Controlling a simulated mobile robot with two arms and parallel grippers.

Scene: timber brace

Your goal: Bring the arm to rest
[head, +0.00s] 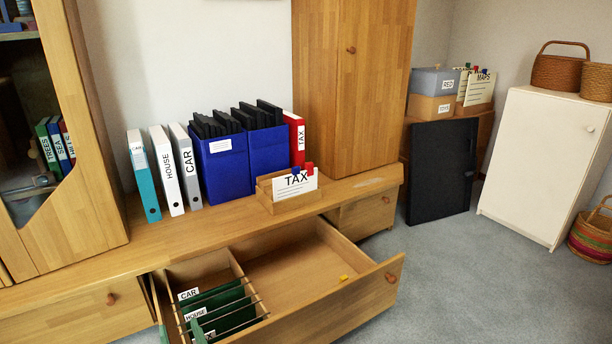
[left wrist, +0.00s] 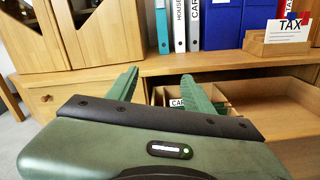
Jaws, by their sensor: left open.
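My left gripper (left wrist: 160,82) shows in the left wrist view with its two green fingers apart and nothing between them. It is in front of the open drawer (head: 375,290), near the drawer's left end. In the head view only green finger parts show at the bottom edge, by the hanging files. The green hanging files (head: 215,308), with tabs such as CAR and HOUSE, hang in the drawer's left compartment. I cannot tell whether the fingers touch anything there. My right gripper is in neither view.
The bench top holds upright binders (head: 165,170), blue file boxes (head: 222,170), a red TAX binder (head: 298,140) and a wooden card holder (head: 290,203) with a TAX card. Grey carpet (head: 480,290) is clear at right.

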